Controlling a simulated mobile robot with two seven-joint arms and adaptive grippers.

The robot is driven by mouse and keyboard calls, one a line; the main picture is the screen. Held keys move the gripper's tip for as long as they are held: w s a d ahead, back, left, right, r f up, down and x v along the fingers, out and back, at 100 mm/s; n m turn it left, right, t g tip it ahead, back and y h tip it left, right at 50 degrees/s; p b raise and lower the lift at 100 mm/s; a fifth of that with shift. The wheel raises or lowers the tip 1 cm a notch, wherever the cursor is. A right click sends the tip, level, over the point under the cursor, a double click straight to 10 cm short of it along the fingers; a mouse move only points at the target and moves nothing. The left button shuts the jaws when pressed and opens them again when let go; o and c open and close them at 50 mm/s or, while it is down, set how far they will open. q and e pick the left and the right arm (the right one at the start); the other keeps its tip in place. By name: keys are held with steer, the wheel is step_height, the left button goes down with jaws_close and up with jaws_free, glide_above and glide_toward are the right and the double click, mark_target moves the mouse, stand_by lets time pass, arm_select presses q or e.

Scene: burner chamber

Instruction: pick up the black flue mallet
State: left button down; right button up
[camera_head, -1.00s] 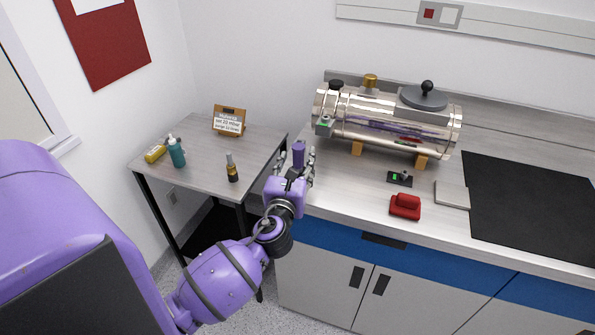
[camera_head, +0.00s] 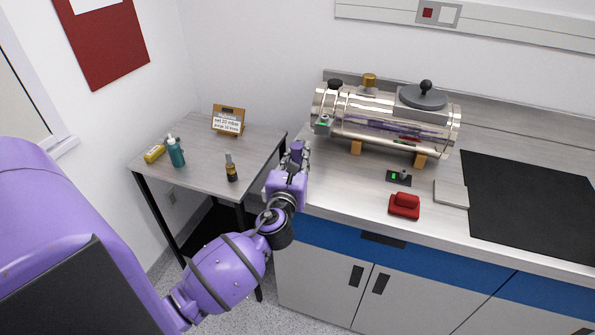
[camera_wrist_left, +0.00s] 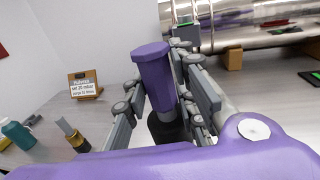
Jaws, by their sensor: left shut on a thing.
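The flue mallet stands upright at the near left corner of the counter, with a purple handle (camera_head: 297,149) on top. In the left wrist view the mallet's purple shaft (camera_wrist_left: 154,72) has a flared cap and a black lower part below it. My left gripper (camera_head: 297,160) is shut on the purple shaft, a finger on each side, also seen in the left wrist view (camera_wrist_left: 160,88). The mallet's lower end is hidden behind the gripper, so I cannot tell whether it touches the counter. My right gripper is not in view.
A shiny metal burner cylinder (camera_head: 380,123) lies on wooden blocks behind. A red block (camera_head: 404,205), a small green-lit device (camera_head: 399,177) and a black mat (camera_head: 530,205) are to the right. A side table (camera_head: 205,150) holds bottles and a sign (camera_head: 228,121).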

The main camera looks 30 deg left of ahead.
mark_target(298, 146)
arm_select(q)
steer(key=shift+r, duration=0.15)
steer(key=shift+r, duration=0.6)
step_height(298, 146, up, 3)
steer(key=shift+d+f+p, duration=0.1)
steer(key=shift+f+p, duration=0.05)
steer(key=shift+p, duration=0.25)
steer(key=s+d+r+p, duration=0.1)
steer(key=s+d+r, duration=0.7)
steer(key=s, duration=0.3)
steer(key=shift+d+r, duration=0.2)
steer(key=shift+r, duration=0.3)
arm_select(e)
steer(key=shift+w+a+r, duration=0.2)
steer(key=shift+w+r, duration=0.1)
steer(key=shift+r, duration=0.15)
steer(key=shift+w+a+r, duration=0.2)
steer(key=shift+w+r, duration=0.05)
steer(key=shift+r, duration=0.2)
arm_select(q)
steer(key=c, duration=2)
jaws_free()
jaws_close()
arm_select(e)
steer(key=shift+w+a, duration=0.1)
